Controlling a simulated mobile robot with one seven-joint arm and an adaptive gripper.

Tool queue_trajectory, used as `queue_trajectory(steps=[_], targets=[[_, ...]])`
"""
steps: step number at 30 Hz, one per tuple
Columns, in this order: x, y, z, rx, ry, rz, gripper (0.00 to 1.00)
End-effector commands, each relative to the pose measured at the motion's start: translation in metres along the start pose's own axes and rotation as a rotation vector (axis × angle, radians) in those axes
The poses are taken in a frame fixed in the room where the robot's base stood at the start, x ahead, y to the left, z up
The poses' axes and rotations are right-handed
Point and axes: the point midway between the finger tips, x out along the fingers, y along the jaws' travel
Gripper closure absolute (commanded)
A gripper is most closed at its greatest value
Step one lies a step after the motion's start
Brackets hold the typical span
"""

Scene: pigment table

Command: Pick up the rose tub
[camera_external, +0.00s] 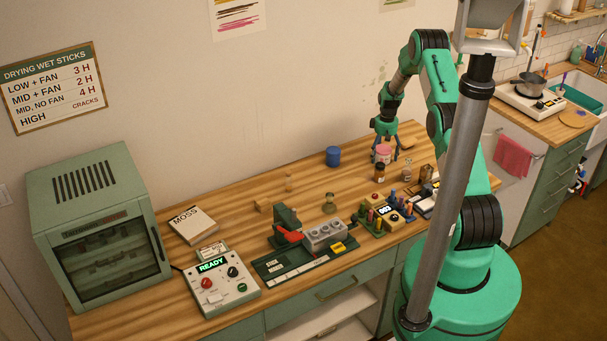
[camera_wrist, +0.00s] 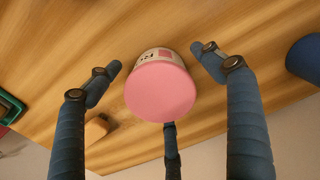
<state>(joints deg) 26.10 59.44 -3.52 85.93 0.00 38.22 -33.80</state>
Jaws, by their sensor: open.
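The rose tub (camera_external: 383,153) has a pink lid and a pale label, and stands upright on the wooden table at the back right. In the wrist view the rose tub (camera_wrist: 160,91) is in the middle, its round pink lid facing the camera. My gripper (camera_external: 386,148) is directly above and around the tub. In the wrist view my gripper (camera_wrist: 158,68) is open, with one finger on each side of the tub and a visible gap on both sides. A third dark finger shows below the lid; I cannot tell whether it touches the tub.
A blue tub (camera_external: 333,157) stands left of the rose tub; it also shows at the right edge of the wrist view (camera_wrist: 306,58). A brown jar (camera_external: 379,172) stands close in front. A wooden block (camera_wrist: 97,128) lies nearby. The wall is close behind.

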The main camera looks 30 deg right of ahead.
Motion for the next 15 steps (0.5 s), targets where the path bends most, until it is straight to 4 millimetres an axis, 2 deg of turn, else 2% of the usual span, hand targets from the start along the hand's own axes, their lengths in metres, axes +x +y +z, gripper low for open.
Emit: queue_trajectory(steps=[15], targets=[[0.0063, 0.0001, -0.0002, 0.0, 0.001, 0.001, 0.19]])
